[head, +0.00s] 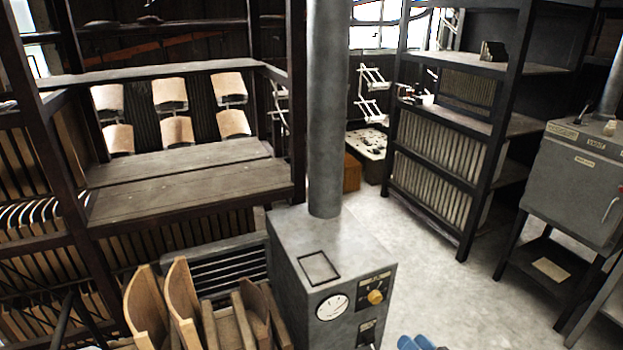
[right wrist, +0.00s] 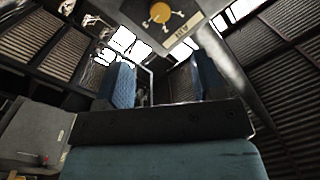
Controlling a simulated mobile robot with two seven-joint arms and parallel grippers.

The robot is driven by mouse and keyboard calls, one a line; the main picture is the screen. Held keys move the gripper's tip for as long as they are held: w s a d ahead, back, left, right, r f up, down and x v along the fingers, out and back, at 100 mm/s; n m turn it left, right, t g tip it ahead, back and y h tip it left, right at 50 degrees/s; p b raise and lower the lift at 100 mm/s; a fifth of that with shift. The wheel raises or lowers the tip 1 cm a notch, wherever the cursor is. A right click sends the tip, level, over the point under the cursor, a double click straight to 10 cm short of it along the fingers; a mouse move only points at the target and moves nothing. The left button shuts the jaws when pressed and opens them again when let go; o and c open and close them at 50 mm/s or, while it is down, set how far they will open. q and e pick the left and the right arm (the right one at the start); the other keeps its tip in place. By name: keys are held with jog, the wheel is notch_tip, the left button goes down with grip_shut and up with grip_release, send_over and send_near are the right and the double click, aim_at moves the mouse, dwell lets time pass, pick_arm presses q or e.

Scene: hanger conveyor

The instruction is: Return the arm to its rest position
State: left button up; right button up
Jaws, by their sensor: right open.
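My right gripper (head: 416,343) shows only as blue fingertips at the bottom edge of the head view, just right of the grey metal cabinet's front. In the right wrist view my right gripper (right wrist: 165,82) has its two blue padded fingers spread apart, with nothing between them. The rest of my right arm is out of the head view. My left gripper is not in view.
A grey cabinet (head: 290,240) with a gauge, a yellow knob and a tall pipe (head: 325,110) stands at centre. Curved wooden pieces (head: 183,305) stand to its left. A dark shelf rack (head: 480,125) and grey oven-like box (head: 575,185) are at right. Floor (head: 435,265) between is clear.

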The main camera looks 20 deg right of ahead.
jog(key=s+a+f+n+g+p, duration=0.1)
jog(key=s+a+f+n+g, duration=0.1)
jog(key=s+a, duration=0.5)
jog(key=s+a+f+n+g+p, duration=0.1)
jog(key=s+a+f+n+g, duration=0.2)
jog(key=s+a+n, duration=0.3)
jog(key=a+g, duration=0.1)
jog(key=a, duration=0.4)
jog(key=shift+s+a+g+y, duration=0.3)
jog(key=shift+s+a+g, duration=0.05)
jog(key=shift+a+g, duration=0.05)
